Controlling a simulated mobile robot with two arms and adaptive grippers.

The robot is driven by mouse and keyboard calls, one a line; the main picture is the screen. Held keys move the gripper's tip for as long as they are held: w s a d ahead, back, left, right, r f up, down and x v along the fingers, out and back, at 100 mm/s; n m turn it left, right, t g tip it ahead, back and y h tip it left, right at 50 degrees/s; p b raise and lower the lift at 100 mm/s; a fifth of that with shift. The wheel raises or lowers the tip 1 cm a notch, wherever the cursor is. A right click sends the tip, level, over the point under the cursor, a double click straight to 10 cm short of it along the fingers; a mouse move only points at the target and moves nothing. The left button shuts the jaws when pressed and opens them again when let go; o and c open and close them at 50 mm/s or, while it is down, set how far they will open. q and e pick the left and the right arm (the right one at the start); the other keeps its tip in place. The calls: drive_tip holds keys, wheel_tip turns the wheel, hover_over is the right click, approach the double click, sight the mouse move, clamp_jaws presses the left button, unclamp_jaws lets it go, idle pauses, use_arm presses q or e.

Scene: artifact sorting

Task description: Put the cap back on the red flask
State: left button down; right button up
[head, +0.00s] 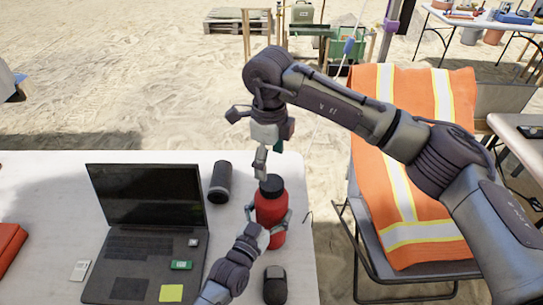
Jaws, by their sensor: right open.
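The red flask (268,212) stands upright near the right edge of the white table. The black cap (271,184) sits at the top of the flask; I cannot tell whether it is screwed down. My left gripper (269,226) comes from below, with its fingers against both sides of the flask's body. My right gripper (261,162) is open, pointing down just above and slightly left of the cap. The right gripper's far finger is mostly hidden.
An open laptop (150,246) stands left of the flask on the table (50,205). A dark cylinder (220,183) is behind it to the right, and a black mouse (275,287) is in front of the flask. A chair with an orange vest (425,245) stands beyond the right edge.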

sight(272, 182)
drive_tip(key=n, duration=0.4)
drive_tip(key=shift+d+r+n, duration=0.15)
drive_tip(key=shift+n, duration=0.25)
drive_tip(key=n, duration=0.4)
drive_tip(key=shift+d+r+n, duration=0.1)
drive_tip(key=shift+n, duration=0.2)
drive_tip(key=shift+f, duration=4)
